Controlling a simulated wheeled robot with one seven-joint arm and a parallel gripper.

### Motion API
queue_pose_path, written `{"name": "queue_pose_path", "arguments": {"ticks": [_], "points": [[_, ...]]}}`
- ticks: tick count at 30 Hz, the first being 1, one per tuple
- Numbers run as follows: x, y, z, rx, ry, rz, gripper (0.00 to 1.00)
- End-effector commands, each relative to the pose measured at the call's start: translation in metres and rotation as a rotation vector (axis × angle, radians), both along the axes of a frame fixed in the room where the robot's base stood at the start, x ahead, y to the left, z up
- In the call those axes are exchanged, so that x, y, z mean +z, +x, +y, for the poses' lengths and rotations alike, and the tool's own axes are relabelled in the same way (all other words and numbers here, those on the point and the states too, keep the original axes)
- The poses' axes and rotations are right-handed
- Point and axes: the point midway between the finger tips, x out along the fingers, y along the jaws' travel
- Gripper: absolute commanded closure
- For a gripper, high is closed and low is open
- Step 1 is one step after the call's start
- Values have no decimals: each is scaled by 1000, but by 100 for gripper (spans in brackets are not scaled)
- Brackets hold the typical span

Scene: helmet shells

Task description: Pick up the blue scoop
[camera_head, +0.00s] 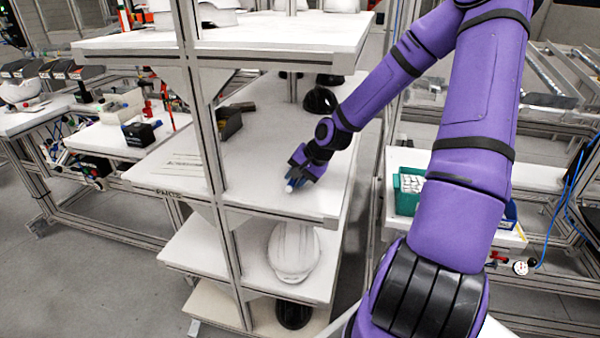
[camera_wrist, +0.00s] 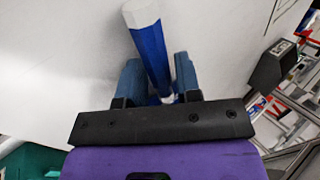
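The blue scoop (camera_wrist: 151,50) shows in the wrist view as a blue shaft with a white six-sided end at the top. It passes between the two blue-grey fingers of my gripper (camera_wrist: 160,72), tilted a little to the left. In the head view, my gripper (camera_head: 301,178) is low over the white middle shelf. The scoop shows there as a small blue and white piece (camera_head: 292,185) at the fingers. The scoop's lower end is mostly hidden by the gripper.
The middle shelf (camera_head: 250,190) has free room around my gripper. A rack post (camera_head: 208,120) stands left. A white helmet shell (camera_head: 293,252) is on the shelf below.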

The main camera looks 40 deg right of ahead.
Motion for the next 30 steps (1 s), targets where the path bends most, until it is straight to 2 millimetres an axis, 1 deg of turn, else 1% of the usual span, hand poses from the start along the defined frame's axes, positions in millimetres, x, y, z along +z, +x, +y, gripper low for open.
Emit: {"name": "queue_pose_path", "arguments": {"ticks": [3, 4, 5, 6, 7, 8, 16, 20, 25, 28, 30], "points": [[0, 0, 0, 0, 0, 0, 68], [0, 0, 0, 0, 0, 0, 73], [0, 0, 0, 0, 0, 0, 80], [0, 0, 0, 0, 0, 0, 89], [0, 0, 0, 0, 0, 0, 96], [0, 0, 0, 0, 0, 0, 100], [1, 0, 0, 0, -1, -1, 100], [4, 0, -1, -1, -1, -1, 100], [19, 0, -1, -1, -3, -2, 100], [37, 0, -2, -3, -3, -3, 100], [37, -10, -5, -4, 0, 0, 100]]}}
